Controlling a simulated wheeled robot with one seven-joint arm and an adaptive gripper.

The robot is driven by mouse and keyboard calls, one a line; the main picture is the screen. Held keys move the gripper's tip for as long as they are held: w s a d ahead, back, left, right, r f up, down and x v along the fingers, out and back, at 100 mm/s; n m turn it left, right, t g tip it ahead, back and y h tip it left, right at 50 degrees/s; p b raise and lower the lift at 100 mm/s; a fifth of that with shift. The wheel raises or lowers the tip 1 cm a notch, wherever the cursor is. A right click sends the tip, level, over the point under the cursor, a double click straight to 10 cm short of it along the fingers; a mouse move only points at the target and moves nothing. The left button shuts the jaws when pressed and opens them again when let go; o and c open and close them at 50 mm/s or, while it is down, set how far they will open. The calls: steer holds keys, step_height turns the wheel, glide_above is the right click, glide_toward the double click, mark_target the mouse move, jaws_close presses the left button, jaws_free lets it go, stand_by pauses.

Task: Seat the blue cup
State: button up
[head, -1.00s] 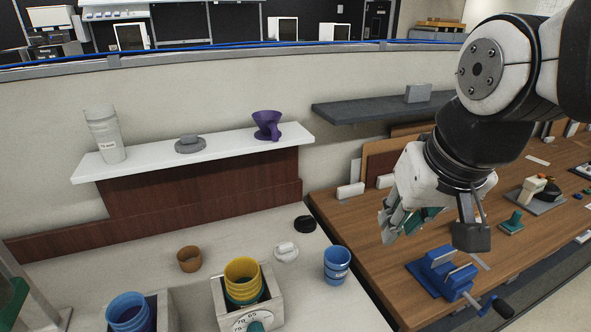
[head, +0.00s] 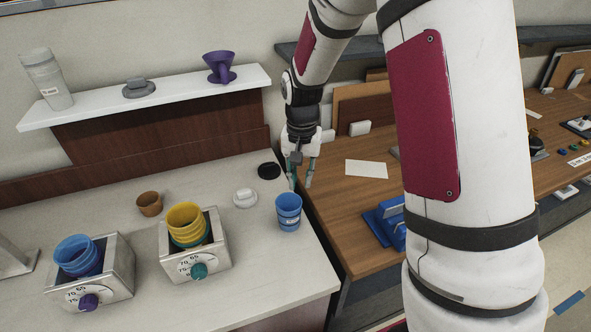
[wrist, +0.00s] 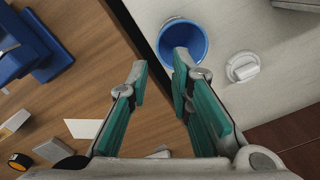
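A blue cup (head: 288,212) stands upright on the pale counter near its right edge. It also shows in the wrist view (wrist: 183,42), mouth toward the camera, just beyond the fingertips. My gripper (head: 302,184) is open and empty, above and beside the cup. In the wrist view (wrist: 158,68) one finger is over the wooden bench and the other overlaps the cup's near rim; I cannot tell whether they touch. A steel box with a purple knob (head: 100,283) holds blue cups (head: 78,255). A steel box with a teal knob (head: 213,258) holds yellow cups (head: 187,220) above a teal one.
A white lidded piece (head: 245,197), a black disc (head: 269,171) and a brown cup (head: 149,203) stand on the counter. A blue vise (head: 386,224) sits on the wooden bench to the right. A white shelf (head: 160,98) runs behind.

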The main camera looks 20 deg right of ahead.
mark_target(300, 200)
step_height(300, 200, down, 8)
steer(key=b, duration=0.3)
steer(key=shift+w+f, duration=0.1)
steer(key=shift+f, duration=0.2)
steer(key=shift+c, duration=0.8)
jaws_close()
